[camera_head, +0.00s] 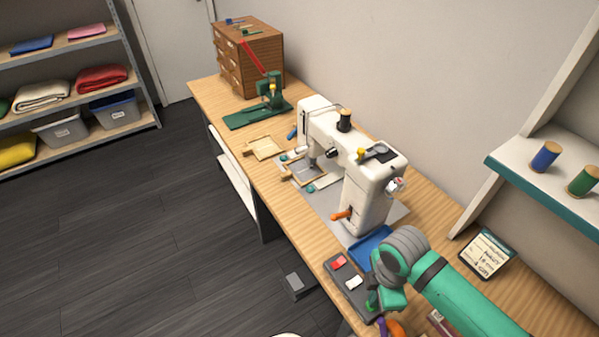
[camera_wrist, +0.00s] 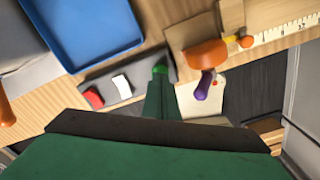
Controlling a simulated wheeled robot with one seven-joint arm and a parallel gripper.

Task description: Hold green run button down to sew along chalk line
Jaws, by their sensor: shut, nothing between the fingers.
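The dark control panel (camera_head: 342,272) lies at the table's front edge, with a red button (camera_head: 338,262) and a white button (camera_head: 353,282). The green run button (camera_wrist: 160,70) is at the panel's right end in the wrist view. My gripper (camera_head: 373,303) is shut and empty, its tip at the green button; I cannot tell whether it is pressing it. The white sewing machine (camera_head: 368,195) stands behind the panel. A wooden frame with grey cloth (camera_head: 305,172) lies at its needle end. The chalk line is too small to make out.
A blue tray (camera_head: 368,247) lies between machine and panel. An orange and purple item (camera_wrist: 203,82) is right of the panel in the wrist view. A green press (camera_head: 262,112) and wooden drawers (camera_head: 262,55) stand at the far end. A small card stand (camera_head: 487,254) is near the wall.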

